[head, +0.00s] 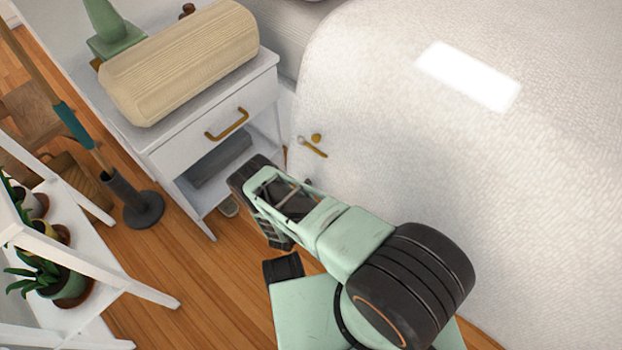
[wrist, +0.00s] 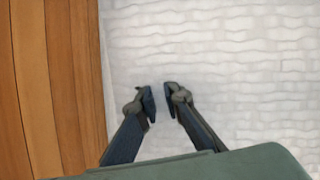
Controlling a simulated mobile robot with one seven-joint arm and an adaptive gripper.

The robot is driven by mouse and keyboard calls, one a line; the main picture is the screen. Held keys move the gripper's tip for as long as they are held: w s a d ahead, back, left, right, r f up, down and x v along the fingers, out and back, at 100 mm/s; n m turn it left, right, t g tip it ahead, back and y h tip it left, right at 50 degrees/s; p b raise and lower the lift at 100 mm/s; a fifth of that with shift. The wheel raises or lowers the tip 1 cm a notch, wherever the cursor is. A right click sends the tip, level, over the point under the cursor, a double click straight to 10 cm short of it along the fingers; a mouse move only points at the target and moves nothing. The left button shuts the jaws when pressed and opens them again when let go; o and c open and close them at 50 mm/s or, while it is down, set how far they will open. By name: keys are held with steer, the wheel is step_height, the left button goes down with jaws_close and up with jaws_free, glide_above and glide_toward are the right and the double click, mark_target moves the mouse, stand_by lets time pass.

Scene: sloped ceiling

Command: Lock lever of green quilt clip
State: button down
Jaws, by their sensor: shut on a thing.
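My gripper (wrist: 159,103) shows in the wrist view with its two dark fingertips close together over the white quilt (wrist: 230,70). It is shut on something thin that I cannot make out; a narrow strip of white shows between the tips. In the head view my green and black wrist and arm reach to the quilt's left side (head: 400,150), and the fingertips are hidden or too small to tell. I cannot make out a green quilt clip or its lever in either view. A small gold clip-like piece (head: 314,147) lies against the quilt's side in the head view.
A white nightstand (head: 175,160) with a gold handle stands left of the bed and bears a beige ribbed lamp shade (head: 180,62). A white plant shelf (head: 105,265) and a dark stand (head: 138,207) are farther left. Wooden floor (wrist: 45,90) borders the quilt's left edge.

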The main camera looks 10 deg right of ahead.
steer(key=shift+r, duration=0.1)
steer(key=shift+w+r+m+t, duration=0.1)
steer(key=shift+r+m+t, duration=0.5)
steer(key=shift+m, duration=0.3)
steer(key=c, duration=2)
jaws_free()
steer(key=shift+c, duration=0.2)
